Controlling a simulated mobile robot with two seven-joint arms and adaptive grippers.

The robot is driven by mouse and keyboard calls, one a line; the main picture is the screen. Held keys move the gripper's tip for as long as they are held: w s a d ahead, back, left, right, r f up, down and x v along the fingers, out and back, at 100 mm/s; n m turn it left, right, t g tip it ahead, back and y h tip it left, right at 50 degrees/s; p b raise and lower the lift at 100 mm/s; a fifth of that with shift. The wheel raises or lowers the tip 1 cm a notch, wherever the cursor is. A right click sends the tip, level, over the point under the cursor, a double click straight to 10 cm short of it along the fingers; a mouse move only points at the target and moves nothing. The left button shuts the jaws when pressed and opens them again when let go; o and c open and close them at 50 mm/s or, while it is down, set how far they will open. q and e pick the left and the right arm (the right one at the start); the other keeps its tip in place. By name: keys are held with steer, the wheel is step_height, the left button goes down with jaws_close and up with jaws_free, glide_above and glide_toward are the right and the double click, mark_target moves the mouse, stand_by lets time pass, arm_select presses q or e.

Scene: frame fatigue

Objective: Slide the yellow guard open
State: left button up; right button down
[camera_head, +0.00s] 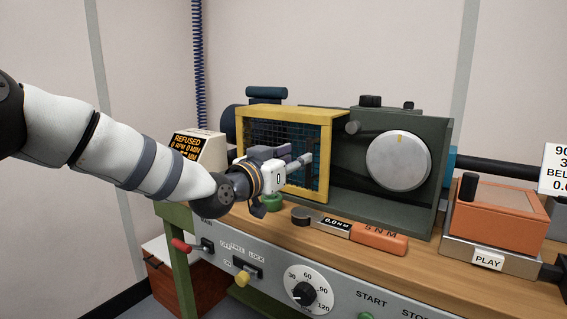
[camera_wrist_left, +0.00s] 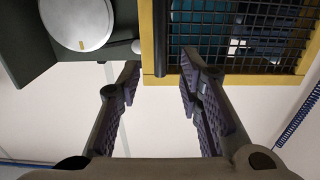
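The yellow guard (camera_head: 332,160) is a yellow frame with dark mesh on the front of the dark green machine. It also shows at the top right of the left wrist view (camera_wrist_left: 250,79). In the left wrist view a dark bar (camera_wrist_left: 160,40), likely this handle, lies in line with the gap between my fingers. My left gripper (camera_head: 304,158) is in front of the guard's lower right part. It is open (camera_wrist_left: 160,80) with nothing between its fingers. My right gripper is not in view.
The green machine (camera_head: 390,212) carries a round grey disc (camera_head: 398,160) right of the guard. An orange-handled torque tool (camera_head: 378,238) lies on the wooden bench (camera_head: 450,252) in front. An orange box (camera_head: 500,215) stands at right, a cream display box (camera_head: 205,150) at left.

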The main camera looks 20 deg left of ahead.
arm_select(q)
steer(key=v, duration=0.5)
steer(key=shift+f, duration=0.1)
